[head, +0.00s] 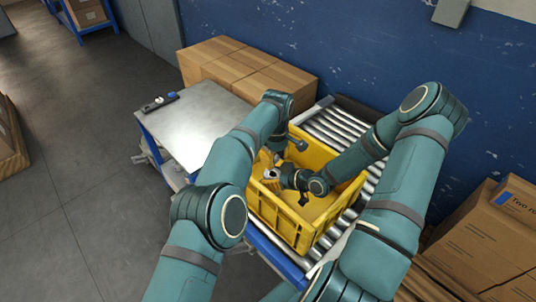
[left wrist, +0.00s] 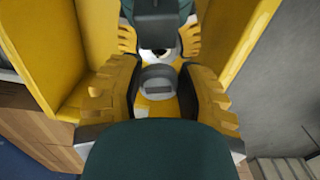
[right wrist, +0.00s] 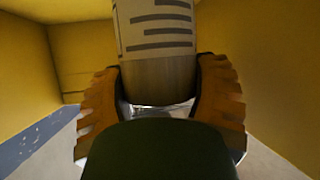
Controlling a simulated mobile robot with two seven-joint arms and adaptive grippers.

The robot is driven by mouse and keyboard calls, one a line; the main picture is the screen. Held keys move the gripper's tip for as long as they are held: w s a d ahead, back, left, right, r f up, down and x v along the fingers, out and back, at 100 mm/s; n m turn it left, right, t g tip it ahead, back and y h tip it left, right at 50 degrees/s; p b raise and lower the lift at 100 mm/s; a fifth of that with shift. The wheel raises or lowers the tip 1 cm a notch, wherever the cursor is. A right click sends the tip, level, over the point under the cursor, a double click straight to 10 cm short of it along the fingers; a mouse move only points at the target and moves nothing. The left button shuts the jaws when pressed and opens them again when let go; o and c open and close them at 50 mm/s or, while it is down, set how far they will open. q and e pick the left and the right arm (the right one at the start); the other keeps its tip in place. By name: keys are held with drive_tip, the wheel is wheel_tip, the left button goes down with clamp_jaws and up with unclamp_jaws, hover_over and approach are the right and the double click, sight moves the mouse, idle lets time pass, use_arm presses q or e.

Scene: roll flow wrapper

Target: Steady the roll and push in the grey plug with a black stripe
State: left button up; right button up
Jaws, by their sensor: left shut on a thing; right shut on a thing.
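The grey plug (left wrist: 158,86) with a dark stripe is between the fingers of my left gripper (left wrist: 160,98), which is shut on it in the left wrist view. The roll (right wrist: 158,35), with a printed label and a plain brownish-grey lower part, is between the orange fingers of my right gripper (right wrist: 160,100), shut on it. Both grippers are close together inside the yellow crate (head: 291,230) in the head view. The fingers and the arm hide where plug and roll meet, so I cannot tell how deep the plug sits.
The crate stands on a roller conveyor (head: 338,126), its walls close around both grippers. A metal-topped table (head: 196,120) with a small black device (head: 160,102) is at left. Cardboard boxes (head: 248,70) stand behind, and more boxes (head: 485,235) at right.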

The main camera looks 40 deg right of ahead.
use_arm(q)
drive_tip(key=shift+f, duration=2.2)
drive_tip(key=shift+s+f, duration=0.1)
drive_tip(key=shift+f, duration=0.4)
drive_tip(key=shift+r, duration=2.6)
use_arm(e)
drive_tip(key=o, duration=1.4)
